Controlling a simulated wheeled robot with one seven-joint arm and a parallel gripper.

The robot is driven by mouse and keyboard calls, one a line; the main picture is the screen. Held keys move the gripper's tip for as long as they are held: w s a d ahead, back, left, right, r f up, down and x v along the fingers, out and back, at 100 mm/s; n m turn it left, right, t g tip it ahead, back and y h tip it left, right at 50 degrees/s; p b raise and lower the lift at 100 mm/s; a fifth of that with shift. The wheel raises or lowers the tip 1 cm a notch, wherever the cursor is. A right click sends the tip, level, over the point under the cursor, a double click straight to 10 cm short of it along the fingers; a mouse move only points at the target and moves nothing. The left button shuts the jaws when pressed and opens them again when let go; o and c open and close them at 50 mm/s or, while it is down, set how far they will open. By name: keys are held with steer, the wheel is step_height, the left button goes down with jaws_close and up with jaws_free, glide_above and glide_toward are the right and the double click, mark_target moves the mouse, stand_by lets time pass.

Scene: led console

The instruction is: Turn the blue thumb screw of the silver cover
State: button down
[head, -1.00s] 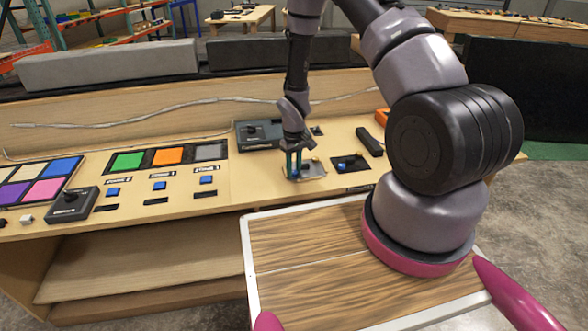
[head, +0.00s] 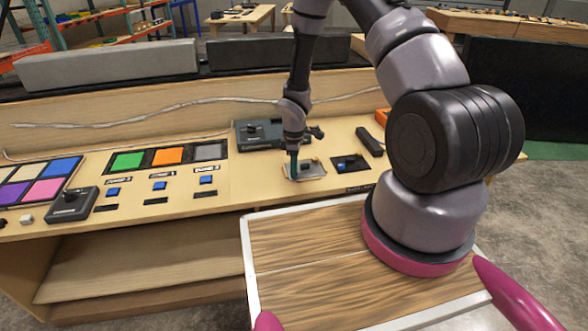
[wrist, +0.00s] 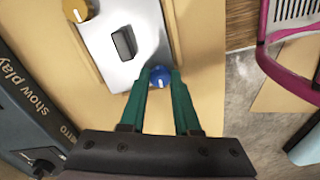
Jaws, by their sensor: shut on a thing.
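The silver cover (wrist: 146,38) lies on the wooden console top, with a dark grey grip block (wrist: 123,43) in its middle. It also shows in the head view (head: 312,169). The blue thumb screw (wrist: 160,79) sits at the cover's near end in the wrist view and has a white mark on top. My gripper (wrist: 159,72) points down at it, with one green finger on each side, shut on the screw. In the head view my gripper (head: 293,174) stands at the cover's left end and hides the screw. A yellow thumb screw (wrist: 78,10) sits at the cover's other end.
A dark box with "show play" lettering (wrist: 30,105) stands close beside my gripper; in the head view it is behind it (head: 258,133). Blue buttons and coloured tiles (head: 168,156) lie to the left.

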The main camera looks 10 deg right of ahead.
steer(key=shift+s+n, duration=0.1)
steer(key=shift+n, duration=0.4)
steer(key=c, duration=0.6)
jaws_free()
step_height(320, 180, up, 11)
steer(key=shift+f, duration=0.15)
